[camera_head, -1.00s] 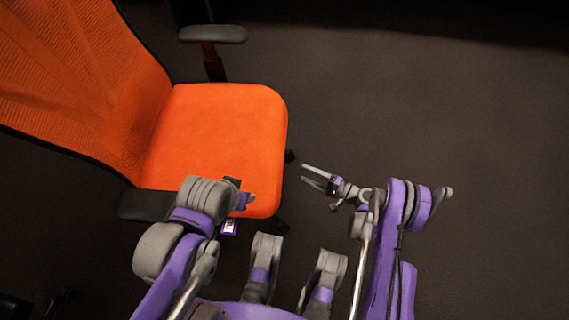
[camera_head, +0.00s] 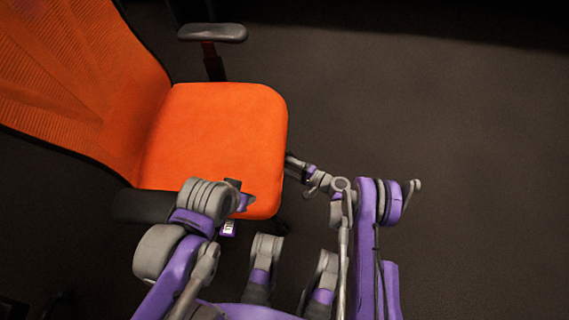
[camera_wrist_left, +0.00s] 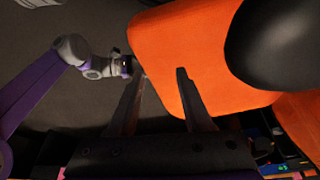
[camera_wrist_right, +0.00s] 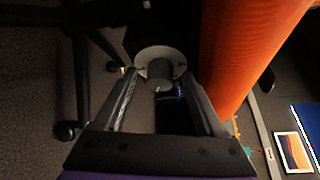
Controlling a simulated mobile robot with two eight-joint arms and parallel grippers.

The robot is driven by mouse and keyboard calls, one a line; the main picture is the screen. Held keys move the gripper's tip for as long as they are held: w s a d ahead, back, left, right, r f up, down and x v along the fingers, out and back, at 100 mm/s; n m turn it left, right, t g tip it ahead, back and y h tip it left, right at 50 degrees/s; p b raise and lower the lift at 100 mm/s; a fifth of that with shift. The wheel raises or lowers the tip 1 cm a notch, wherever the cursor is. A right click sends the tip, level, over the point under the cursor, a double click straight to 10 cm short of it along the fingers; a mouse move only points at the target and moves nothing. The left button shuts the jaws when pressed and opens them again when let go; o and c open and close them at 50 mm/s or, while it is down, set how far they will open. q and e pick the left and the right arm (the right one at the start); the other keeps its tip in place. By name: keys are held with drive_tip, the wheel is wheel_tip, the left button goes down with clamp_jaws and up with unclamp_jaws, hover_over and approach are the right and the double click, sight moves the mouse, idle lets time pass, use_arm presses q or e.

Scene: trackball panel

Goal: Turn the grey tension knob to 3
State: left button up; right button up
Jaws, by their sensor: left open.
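The grey tension knob (camera_wrist_right: 160,70) shows in the right wrist view as a round pale disc with a darker cylinder at its middle, below the orange seat. My right gripper (camera_wrist_right: 160,76) is open, with its fingertips on either side of the knob; I cannot tell whether they touch it. Any number markings are too small to read. The head view does not show the knob, and the seat edge (camera_head: 270,125) hides my right fingers. My left gripper (camera_wrist_left: 161,72) is open and empty above the seat, by the near armrest.
The orange office chair has a mesh back (camera_head: 80,80), a far armrest (camera_head: 212,33) and a near armrest (camera_head: 145,205). Black chair base legs (camera_wrist_right: 103,45) and a caster (camera_wrist_right: 66,131) stand left of the knob. The floor (camera_head: 450,150) to the right is clear.

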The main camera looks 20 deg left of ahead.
clamp_jaws()
drive_tip(key=shift+f+n+t+y, duration=0.2)
drive_tip(key=shift+n+y, duration=0.25)
drive_tip(key=shift+n, duration=0.45)
drive_tip(key=shift+f+n+t+y, duration=0.15)
drive_tip(key=shift+n+y, duration=0.3)
drive_tip(key=shift+n, duration=0.45)
unclamp_jaws()
drive_tip(key=shift+d, duration=0.1)
drive_tip(key=p+v, duration=0.1)
drive_tip(key=v, duration=0.9)
drive_tip(key=shift+s+d+r, duration=0.1)
drive_tip(key=shift+s+d, duration=0.05)
drive_tip(key=shift+d, duration=0.15)
